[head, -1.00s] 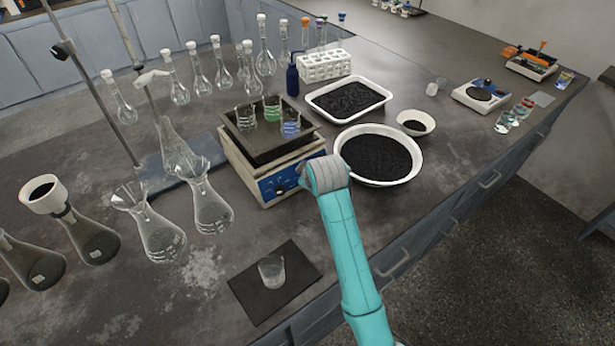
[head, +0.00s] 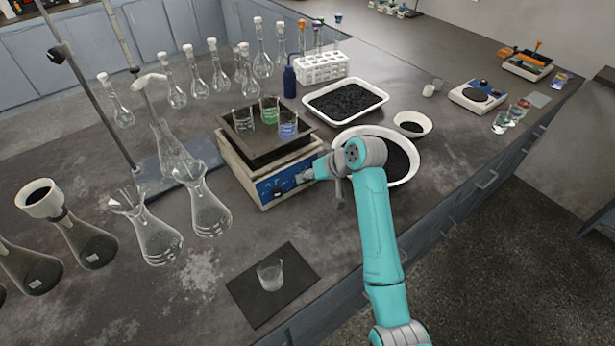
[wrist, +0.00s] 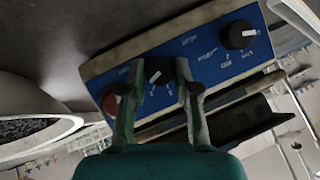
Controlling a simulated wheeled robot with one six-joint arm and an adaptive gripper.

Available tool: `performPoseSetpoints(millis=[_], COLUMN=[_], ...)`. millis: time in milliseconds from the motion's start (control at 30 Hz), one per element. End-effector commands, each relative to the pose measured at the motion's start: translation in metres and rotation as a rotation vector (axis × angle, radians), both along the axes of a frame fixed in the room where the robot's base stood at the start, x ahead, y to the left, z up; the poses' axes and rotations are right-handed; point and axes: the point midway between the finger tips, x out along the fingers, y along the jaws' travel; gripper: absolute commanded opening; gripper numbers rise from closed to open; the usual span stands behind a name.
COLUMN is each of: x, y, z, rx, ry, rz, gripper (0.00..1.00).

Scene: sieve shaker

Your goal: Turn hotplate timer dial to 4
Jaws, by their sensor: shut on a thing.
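The hotplate (head: 240,176) stands on the bench with a blue front panel (head: 270,190) facing my arm. In the wrist view the blue panel (wrist: 205,55) appears upside down. A black dial with a white pointer (wrist: 157,70) sits between the fingertips of my gripper (wrist: 161,76), which is shut on it. Its scale marks are too small and partly covered to read. A second black dial (wrist: 239,35) and a red round button (wrist: 110,104) are on either side of it. In the head view my gripper (head: 304,177) is at the panel's right part.
Several small beakers (head: 269,112) stand on the hotplate's dark top. A white bowl of black grains (head: 400,160) is close to the right, near my wrist. Flasks (head: 207,212) stand to the left. A beaker (head: 270,275) on a dark mat stands in front.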

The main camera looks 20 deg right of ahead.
Motion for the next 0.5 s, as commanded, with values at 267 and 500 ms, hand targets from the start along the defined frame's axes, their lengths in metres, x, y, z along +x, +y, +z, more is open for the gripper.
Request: performPoseSetpoints(millis=[267, 500], x=[-0.0006, -0.0007], y=[-0.0016, -0.0023], z=[-0.0036, -0.0041], rx=[0.192, 0.296], ry=[0.067, 0.100], rz=[-0.080, -0.125], gripper=[0.00, 0.00])
